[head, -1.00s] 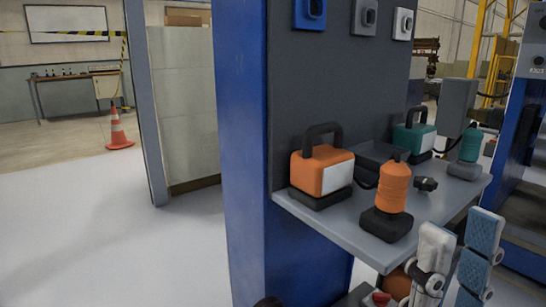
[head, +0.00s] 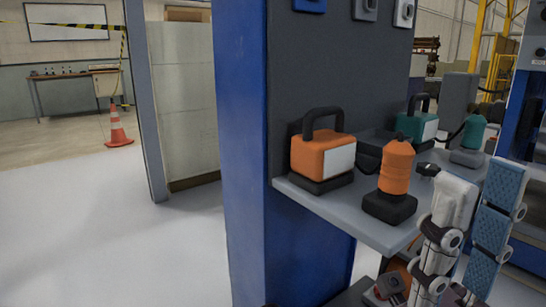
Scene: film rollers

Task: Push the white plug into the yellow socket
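No white plug and no yellow socket can be made out in the head view. A dark plug (head: 428,168) lies toward the right of the grey shelf (head: 345,213). My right gripper (head: 482,178) is at the lower right, its two fingers pointing up with a gap between them. It looks open, with nothing visible between the fingers. Its white left finger overlaps the shelf edge just right of the dark plug; I cannot tell whether they touch. At the top of the dark panel are a blue socket (head: 310,5), a grey one (head: 365,9) and a white one (head: 404,13), all partly cut off.
On the shelf stand an orange lantern-like box (head: 322,157), an orange ribbed bottle-shaped thing (head: 396,170), a teal box (head: 415,127) and a teal bottle-shaped thing (head: 474,134). A blue post (head: 240,150) borders the panel. Below the shelf is a red-topped item (head: 390,285).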

